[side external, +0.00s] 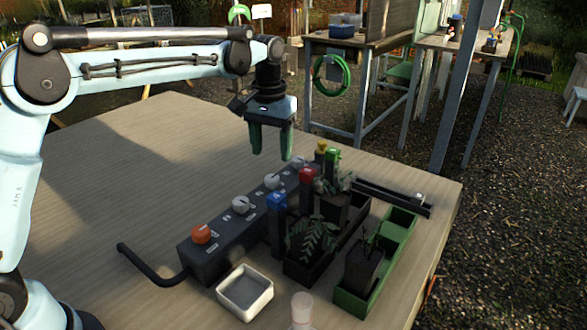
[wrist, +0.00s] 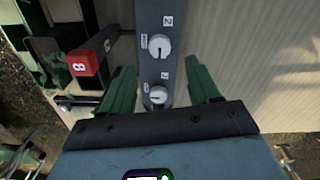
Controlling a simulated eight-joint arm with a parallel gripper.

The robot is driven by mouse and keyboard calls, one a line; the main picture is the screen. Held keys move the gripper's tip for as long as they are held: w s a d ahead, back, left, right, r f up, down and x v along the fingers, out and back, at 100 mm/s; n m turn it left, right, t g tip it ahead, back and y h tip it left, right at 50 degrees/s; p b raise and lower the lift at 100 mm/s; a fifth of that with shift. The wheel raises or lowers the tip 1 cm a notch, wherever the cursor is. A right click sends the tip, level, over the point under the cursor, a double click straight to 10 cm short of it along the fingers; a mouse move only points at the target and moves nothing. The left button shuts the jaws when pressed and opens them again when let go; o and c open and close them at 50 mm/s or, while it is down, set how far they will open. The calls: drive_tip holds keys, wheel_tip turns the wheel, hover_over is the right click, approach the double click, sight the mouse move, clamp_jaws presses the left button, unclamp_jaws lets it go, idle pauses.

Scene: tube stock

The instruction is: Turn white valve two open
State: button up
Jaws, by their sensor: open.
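A dark grey valve box (side external: 225,250) with a row of white round knobs stands on the table. In the wrist view, a white knob (wrist: 160,45) sits just below a mark that looks like a 2, so I take it as white valve two; in the side view it seems to be this knob (side external: 272,181). The knobs' small side labels are unreadable.
An orange knob (side external: 201,233) is at the box's near end. Blue (side external: 277,202) and red (side external: 306,176) topped posts and a black planter (side external: 312,277) stand close on the right. A white tray (side external: 244,293) is in front. The table's left side is clear.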

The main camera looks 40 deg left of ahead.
drive_tip(key=shift+r, duration=2.7)
drive_tip(key=s+a+m+t, duration=0.15)
drive_tip(key=s+t, duration=0.25)
drive_tip(key=s, duration=0.6)
drive_tip(key=s+f+t, duration=0.1)
drive_tip(key=s+f, duration=0.1)
drive_tip(key=s, duration=0.1)
drive_tip(key=s+f+t, duration=0.1)
drive_tip(key=s+f, duration=0.1)
drive_tip(key=s, duration=0.2)
drive_tip(key=s+a+f+m+t, duration=0.1)
drive_tip(key=s+f, duration=0.1)
drive_tip(key=s, duration=0.1)
drive_tip(key=shift+s+f, duration=0.15)
drive_tip(key=shift+f, duration=0.25)
